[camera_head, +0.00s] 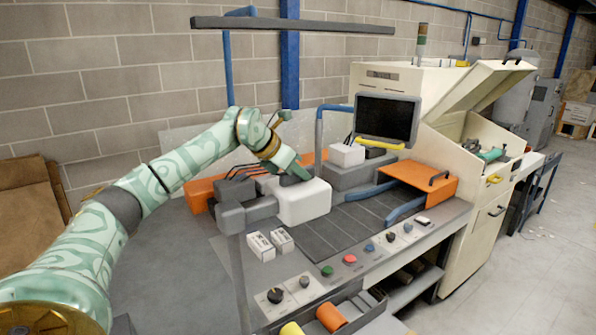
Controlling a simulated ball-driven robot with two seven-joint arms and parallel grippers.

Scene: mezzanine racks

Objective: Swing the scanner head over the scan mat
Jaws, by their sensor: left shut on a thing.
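My left arm reaches in from the left, and its gripper (292,168) points down onto the top of a white, rounded block that looks like the scanner head (305,203). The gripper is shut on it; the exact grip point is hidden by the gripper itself. A thick grey arm (245,213) joins the head on its left, above a thin upright post. The dark, panelled surface that looks like the scan mat (345,228) lies to the right of the head. The head stands at the mat's left edge. My right gripper is not in view.
Two small white boxes (270,243) lie in front of the head. Coloured knobs (349,260) line the bench front. An orange cover (418,178) and a black monitor (387,118) stand to the right. A grey bar (292,26) hangs overhead.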

